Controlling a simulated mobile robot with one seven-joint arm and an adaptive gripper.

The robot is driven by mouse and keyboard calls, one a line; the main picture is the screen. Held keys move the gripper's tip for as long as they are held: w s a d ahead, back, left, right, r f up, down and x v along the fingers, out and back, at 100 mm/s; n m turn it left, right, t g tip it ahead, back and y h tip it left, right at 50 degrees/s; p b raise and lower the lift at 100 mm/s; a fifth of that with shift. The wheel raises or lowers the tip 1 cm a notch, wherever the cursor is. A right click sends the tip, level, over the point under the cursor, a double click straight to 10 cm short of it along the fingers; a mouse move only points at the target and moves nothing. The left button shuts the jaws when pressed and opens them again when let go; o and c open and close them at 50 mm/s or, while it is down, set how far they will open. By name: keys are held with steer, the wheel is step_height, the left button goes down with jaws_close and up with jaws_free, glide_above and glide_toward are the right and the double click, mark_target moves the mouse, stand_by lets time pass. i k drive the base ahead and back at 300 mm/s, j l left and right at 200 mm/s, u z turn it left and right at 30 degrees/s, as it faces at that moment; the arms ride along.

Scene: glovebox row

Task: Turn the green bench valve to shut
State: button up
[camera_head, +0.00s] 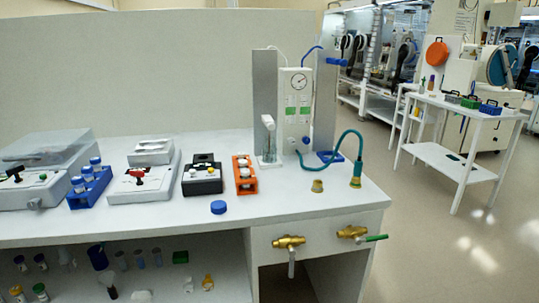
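The green bench valve is on the front face of the white bench, near its right corner. It has a brass body (351,232) and a green lever handle (372,238) that points to the right, roughly level. A second brass valve (288,241) is just left of it, with a pale grey lever (292,263) hanging straight down. Nothing covers either valve. My gripper is not in view.
The bench top (290,203) holds a teal hose (340,150) on a brass fitting, a small brass cap (317,186), an orange rack (244,174) and a blue lid (218,207). Open floor (440,245) lies right of the bench, before a white side table (466,110).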

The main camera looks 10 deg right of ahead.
mark_target(358, 241)
steer(key=i+z, duration=0.15)
steer(key=z, duration=0.8)
